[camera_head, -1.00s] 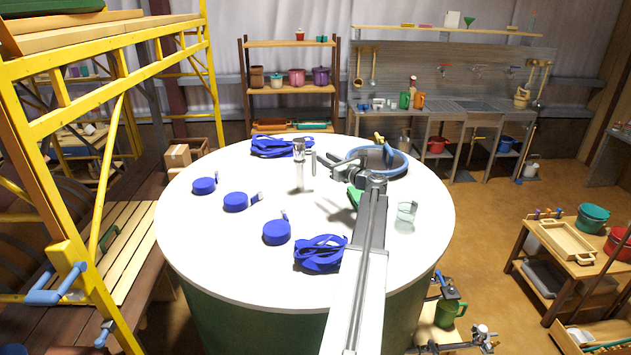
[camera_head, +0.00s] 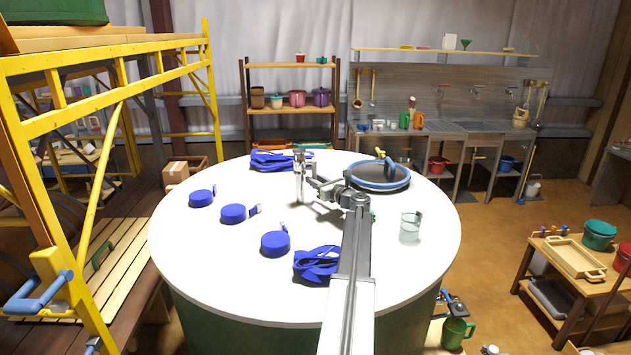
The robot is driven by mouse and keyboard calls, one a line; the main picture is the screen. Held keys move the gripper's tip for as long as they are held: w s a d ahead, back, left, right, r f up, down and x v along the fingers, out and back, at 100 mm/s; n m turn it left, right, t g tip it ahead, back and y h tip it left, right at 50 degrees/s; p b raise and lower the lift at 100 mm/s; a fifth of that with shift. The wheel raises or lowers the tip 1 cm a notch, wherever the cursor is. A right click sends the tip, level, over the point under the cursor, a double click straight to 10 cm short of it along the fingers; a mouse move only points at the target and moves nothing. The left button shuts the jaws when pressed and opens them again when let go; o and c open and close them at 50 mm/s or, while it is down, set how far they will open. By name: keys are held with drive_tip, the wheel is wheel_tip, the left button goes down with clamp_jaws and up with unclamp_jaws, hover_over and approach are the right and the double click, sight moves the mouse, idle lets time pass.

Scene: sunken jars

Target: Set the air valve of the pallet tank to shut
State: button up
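A large round tank with a white top (camera_head: 210,265) and green side fills the middle of the head view. A slim upright metal fitting (camera_head: 299,163), which looks like the air valve, stands on the top left of centre. Its handle position cannot be made out behind my gripper. My gripper (camera_head: 308,186) reaches left across the top, with its fingers at or close against the fitting. Whether they touch it or are closed cannot be told at this size.
A blue-rimmed round hatch (camera_head: 378,178) lies at the back right of the top. Several blue caps (camera_head: 233,214) and bundled blue straps (camera_head: 318,263) lie on the left and front. A clear glass jar (camera_head: 410,228) stands at right. Yellow scaffolding (camera_head: 110,60) rises at left.

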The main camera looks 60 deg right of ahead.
drive_tip(key=shift+w+d, duration=0.15)
drive_tip(key=shift+w, duration=0.15)
clamp_jaws()
idle(1.2)
